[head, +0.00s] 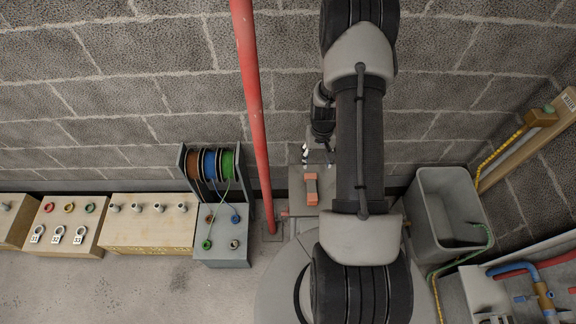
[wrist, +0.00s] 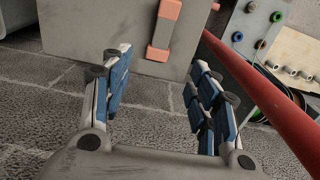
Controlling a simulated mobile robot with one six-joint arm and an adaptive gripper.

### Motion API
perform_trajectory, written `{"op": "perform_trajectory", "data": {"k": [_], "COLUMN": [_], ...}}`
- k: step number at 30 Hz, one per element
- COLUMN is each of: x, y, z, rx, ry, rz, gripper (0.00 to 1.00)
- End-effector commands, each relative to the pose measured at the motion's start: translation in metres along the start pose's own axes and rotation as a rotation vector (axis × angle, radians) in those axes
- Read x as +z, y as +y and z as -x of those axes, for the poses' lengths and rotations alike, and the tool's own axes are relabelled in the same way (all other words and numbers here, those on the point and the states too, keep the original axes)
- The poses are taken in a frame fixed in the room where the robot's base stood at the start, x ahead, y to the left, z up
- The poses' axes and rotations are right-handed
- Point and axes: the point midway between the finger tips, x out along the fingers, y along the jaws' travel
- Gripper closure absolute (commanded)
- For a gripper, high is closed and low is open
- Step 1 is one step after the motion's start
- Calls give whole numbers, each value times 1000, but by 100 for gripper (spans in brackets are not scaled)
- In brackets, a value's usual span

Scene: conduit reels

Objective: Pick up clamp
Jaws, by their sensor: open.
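The piece I take for the clamp (head: 311,188) is small, grey in the middle with orange ends. It lies on a grey plate or box top (head: 297,180) near the wall. In the wrist view the clamp (wrist: 166,27) is at the top centre, on the grey surface (wrist: 110,25). My gripper (head: 317,157) is just behind the clamp in the head view, apart from it. In the wrist view my gripper (wrist: 160,68) has its blue-padded fingers spread wide, with nothing between them. The clamp is beyond the fingertips.
A red pole (head: 252,100) rises close to the left of the clamp. Left of it stand a reel rack (head: 187,165) with coloured reels and wooden blocks (head: 150,235) with fittings. A grey bin (head: 437,218) is on the right. The block wall is close behind.

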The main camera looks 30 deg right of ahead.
Motion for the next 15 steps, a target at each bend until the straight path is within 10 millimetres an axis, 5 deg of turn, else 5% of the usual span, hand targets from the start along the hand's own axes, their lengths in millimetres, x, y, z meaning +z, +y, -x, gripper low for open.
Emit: {"op": "perform_trajectory", "data": {"k": [15], "x": [5], "y": [5], "z": [-97], "rx": [0], "ry": [-12], "rz": [-11], "gripper": [45]}}
